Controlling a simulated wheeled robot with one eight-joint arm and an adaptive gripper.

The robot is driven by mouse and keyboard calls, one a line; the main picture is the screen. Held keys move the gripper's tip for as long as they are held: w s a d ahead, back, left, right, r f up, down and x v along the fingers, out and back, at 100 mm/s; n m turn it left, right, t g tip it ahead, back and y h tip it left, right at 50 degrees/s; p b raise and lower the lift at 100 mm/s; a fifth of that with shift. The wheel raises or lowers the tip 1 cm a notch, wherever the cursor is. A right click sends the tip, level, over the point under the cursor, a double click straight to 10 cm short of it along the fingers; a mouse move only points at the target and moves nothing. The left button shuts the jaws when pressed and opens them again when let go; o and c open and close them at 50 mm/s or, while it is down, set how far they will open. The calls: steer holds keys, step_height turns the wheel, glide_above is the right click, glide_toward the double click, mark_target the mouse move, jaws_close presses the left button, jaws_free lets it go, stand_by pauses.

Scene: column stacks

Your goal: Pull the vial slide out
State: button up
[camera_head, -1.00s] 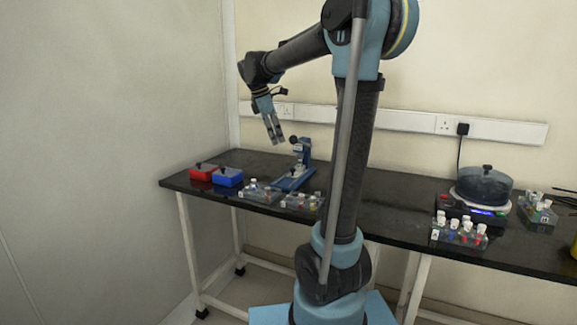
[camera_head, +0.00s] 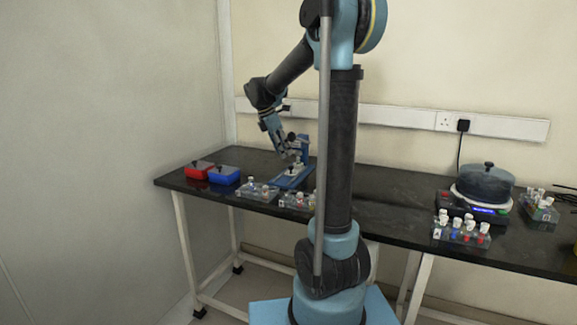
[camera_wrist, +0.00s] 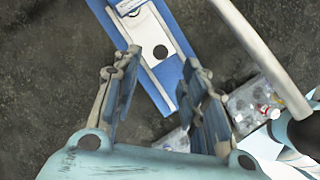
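The blue stand (camera_head: 287,181) with its upright post is on the black table, left of the middle. In the wrist view its blue base (camera_wrist: 160,91) carries a pale slide (camera_wrist: 161,36) with a dark round hole. My gripper (camera_head: 287,155) points down above the stand. In the wrist view its fingers are spread apart (camera_wrist: 161,68), with the lower part of the slide between them in the picture. Nothing is held. I cannot tell the exact height of the fingertips above the slide. The post is partly hidden by my arm in the head view.
Vial racks (camera_head: 257,191) (camera_head: 297,201) stand in front of the stand, near the table's front edge. A red box (camera_head: 199,170) and a blue box (camera_head: 224,176) sit to the left. A lidded pot (camera_head: 484,186) and more racks (camera_head: 461,234) are at the right.

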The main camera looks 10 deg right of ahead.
mark_target(290, 166)
steer(key=x, duration=0.7)
steer(key=shift+f, duration=0.1)
steer(key=shift+a, duration=0.1)
jaws_close()
